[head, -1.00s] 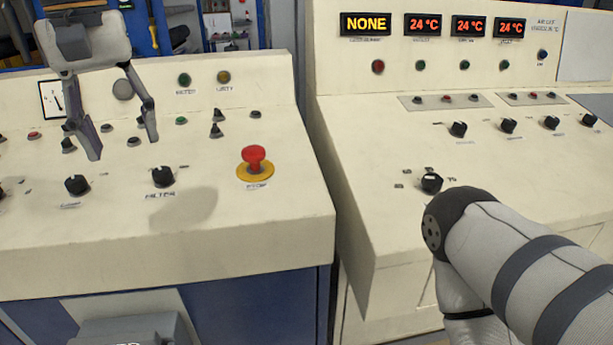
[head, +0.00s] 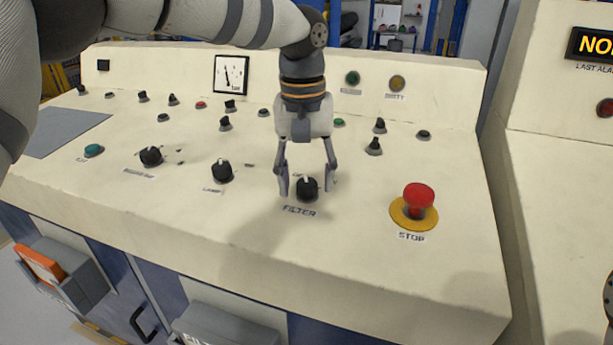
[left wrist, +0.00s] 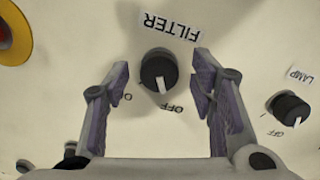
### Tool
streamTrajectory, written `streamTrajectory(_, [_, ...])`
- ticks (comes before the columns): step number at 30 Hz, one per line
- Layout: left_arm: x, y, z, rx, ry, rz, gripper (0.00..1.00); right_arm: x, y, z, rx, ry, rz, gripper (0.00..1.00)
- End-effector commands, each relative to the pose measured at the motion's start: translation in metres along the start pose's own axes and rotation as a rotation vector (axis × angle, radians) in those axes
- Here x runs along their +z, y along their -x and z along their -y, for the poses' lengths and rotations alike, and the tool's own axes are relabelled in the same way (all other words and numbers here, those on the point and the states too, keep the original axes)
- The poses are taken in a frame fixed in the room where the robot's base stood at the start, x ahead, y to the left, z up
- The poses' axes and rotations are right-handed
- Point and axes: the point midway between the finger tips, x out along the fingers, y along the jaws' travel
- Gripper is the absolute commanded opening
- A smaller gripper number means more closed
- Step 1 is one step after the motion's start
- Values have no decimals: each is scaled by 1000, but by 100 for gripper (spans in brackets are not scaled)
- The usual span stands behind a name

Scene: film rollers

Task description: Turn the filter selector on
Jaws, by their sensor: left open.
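The filter selector (head: 307,190) is a black round knob with a white pointer line, above the printed word FILTER on the cream console. It also shows in the left wrist view (left wrist: 157,70), where its pointer is turned towards the OFF mark and away from the partly hidden ON mark. My left gripper (head: 307,184) comes down over it with its fingers open, one on each side of the knob. In the left wrist view the fingers (left wrist: 160,74) are apart from the knob, with gaps on both sides.
The red stop button (head: 418,196) on a yellow base stands right of the filter knob. The lamp knob (head: 222,172) is close on the left. Several small switches and lights sit behind. A second console (head: 560,170) stands to the right across a gap.

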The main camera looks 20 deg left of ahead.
Motion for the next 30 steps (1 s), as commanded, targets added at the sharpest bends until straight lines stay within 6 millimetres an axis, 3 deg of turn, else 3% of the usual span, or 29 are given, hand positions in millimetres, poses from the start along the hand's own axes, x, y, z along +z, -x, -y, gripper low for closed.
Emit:
streamTrajectory(8, [0, -4, 0, 1, 0, -2, 51, 0, 0, 0, 0, 0, -1, 0])
streamTrajectory(15, [0, -4, 0, 1, 0, -1, 3, 0, 0, 0, 0, 0, 0, 0])
streamTrajectory(30, [0, -2, 0, -12, -124, -4, 3, -4, 7, 0, -1, 0, -20, 0])
